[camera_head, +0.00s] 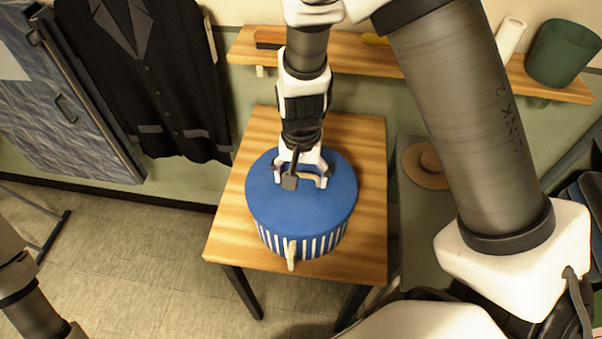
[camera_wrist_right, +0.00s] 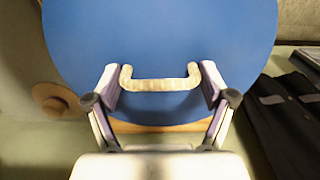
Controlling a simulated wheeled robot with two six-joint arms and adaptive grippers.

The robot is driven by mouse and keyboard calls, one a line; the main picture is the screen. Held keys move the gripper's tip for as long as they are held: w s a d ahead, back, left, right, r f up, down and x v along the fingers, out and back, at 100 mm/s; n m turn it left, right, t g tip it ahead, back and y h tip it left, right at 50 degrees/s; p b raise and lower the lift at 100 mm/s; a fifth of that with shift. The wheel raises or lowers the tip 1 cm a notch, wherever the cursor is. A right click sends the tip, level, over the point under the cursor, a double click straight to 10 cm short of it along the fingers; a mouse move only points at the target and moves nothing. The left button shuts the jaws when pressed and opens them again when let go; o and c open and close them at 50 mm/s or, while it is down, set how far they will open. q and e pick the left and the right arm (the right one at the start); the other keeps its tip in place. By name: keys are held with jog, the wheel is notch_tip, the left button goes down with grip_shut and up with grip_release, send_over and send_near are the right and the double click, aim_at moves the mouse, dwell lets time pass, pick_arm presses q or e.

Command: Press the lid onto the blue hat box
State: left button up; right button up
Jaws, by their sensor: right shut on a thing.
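The round blue lid (camera_head: 260,200) lies level over the blue hat box (camera_head: 318,246), whose side has white stripes and a cream tab at the front. I cannot tell whether a gap is left between lid and box. My right gripper (camera_head: 303,184) points down at the lid's top. In the right wrist view the gripper (camera_wrist_right: 161,86) is shut on the lid's cream handle (camera_wrist_right: 160,85), one finger at each end. The blue lid top (camera_wrist_right: 160,40) fills the area behind the handle. My left gripper is out of view.
The box stands on a wooden table (camera_head: 240,225). Behind it, a wall shelf (camera_head: 345,55) carries a green pot (camera_head: 562,52). A dark jacket (camera_head: 150,75) hangs at the left, and a straw hat (camera_head: 428,168) is right of the table.

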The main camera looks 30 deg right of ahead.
jog(key=shift+f, duration=0.1)
dwell(0.3)
jog(key=o, duration=1)
jog(key=shift+o, duration=0.2)
notch_tip(320, 180, up, 8)
jog(key=p, duration=0.8)
